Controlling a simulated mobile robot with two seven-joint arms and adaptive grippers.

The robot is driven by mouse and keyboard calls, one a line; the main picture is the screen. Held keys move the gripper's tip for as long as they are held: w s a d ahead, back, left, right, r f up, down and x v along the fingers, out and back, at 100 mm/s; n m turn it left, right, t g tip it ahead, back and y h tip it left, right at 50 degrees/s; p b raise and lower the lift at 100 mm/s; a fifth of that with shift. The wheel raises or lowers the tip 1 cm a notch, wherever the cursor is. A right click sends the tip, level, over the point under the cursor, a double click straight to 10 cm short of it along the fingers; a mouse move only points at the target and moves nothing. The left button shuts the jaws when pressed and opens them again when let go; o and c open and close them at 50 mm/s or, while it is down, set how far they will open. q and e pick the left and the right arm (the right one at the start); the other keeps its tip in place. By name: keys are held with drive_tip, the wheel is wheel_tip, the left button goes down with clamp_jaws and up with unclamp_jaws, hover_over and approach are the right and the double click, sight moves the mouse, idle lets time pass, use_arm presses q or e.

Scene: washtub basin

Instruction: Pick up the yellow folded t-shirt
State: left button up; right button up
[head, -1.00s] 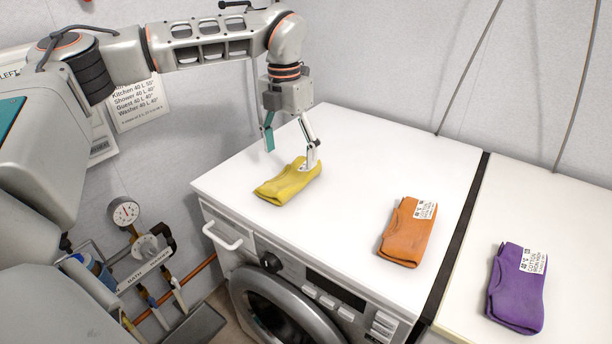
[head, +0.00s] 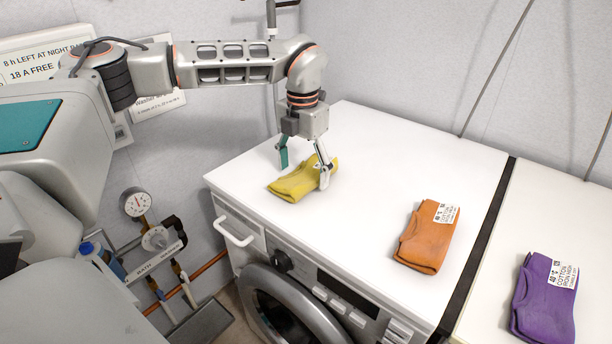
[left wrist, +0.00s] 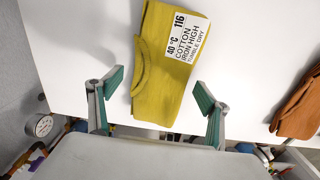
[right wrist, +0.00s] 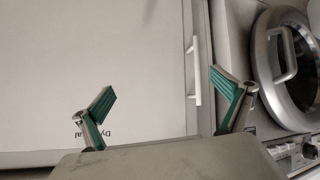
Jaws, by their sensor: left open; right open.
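The yellow folded t-shirt (head: 295,186) lies flat on the white machine top, near its back left part. My left gripper (head: 304,172) is over it, pointing down, with one finger at its far left side and the other at its right end. In the left wrist view the shirt (left wrist: 158,60), with its white care label, lies between the two spread green-padded fingers (left wrist: 158,90). I cannot tell whether the fingers touch it. My right gripper is open and empty in the right wrist view (right wrist: 164,92), beside a pale cabinet front.
An orange folded shirt (head: 427,236) lies to the right on the same top. A purple one (head: 545,298) lies on the adjoining white top, past a dark gap (head: 480,245). A gauge and pipes (head: 137,203) are at the left wall. The white top between yellow and orange is clear.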

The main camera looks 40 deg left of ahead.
use_arm(q)
drive_tip(key=shift+r, duration=0.1)
drive_tip(key=shift+c, duration=0.4)
drive_tip(key=c, duration=1.2)
use_arm(e)
drive_tip(key=shift+w+r, duration=0.2)
drive_tip(key=shift+r, duration=0.05)
use_arm(q)
drive_tip(key=shift+r, duration=0.1)
wheel_tip(320, 180, up, 11)
drive_tip(key=p, duration=0.2)
wheel_tip(320, 180, up, 9)
drive_tip(key=p, duration=0.2)
hover_over(303, 168)
use_arm(e)
drive_tip(key=shift+s+a+r, duration=0.15)
drive_tip(key=shift+a+r, duration=0.15)
drive_tip(key=shift+r, duration=0.35)
drive_tip(key=shift+s+a+r, duration=0.15)
drive_tip(key=shift+a+r, duration=0.1)
drive_tip(key=shift+r, duration=0.35)
